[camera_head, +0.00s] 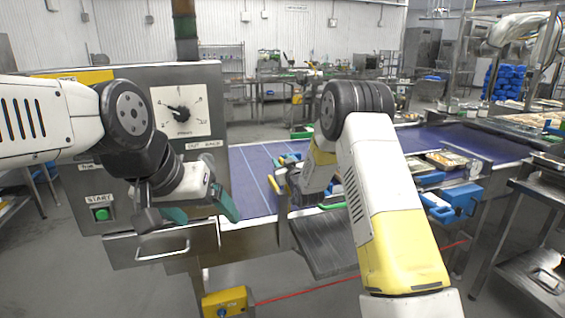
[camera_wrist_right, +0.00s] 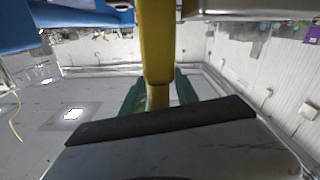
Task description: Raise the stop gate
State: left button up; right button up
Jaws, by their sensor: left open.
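My left gripper (camera_head: 200,211) is open and empty, its green fingers spread in front of the control cabinet above the drawer handle. My right gripper (camera_head: 288,184) is at the near edge of the conveyor, partly hidden behind its own arm. In the right wrist view, a yellow bar (camera_wrist_right: 158,45) runs down between its two green fingers (camera_wrist_right: 159,95), which appear to press on it from both sides. The bar looks like the stop gate's handle. The gate itself is mostly hidden by my right arm, and its height cannot be told.
The control cabinet (camera_head: 210,85) has a dial (camera_head: 180,110) and a green START button (camera_head: 102,214). The blue conveyor belt (camera_head: 251,180) is clear beside the cabinet. Trays (camera_head: 447,160) stand farther right. A yellow box (camera_head: 228,303) is below.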

grip_shut()
dwell(1.4)
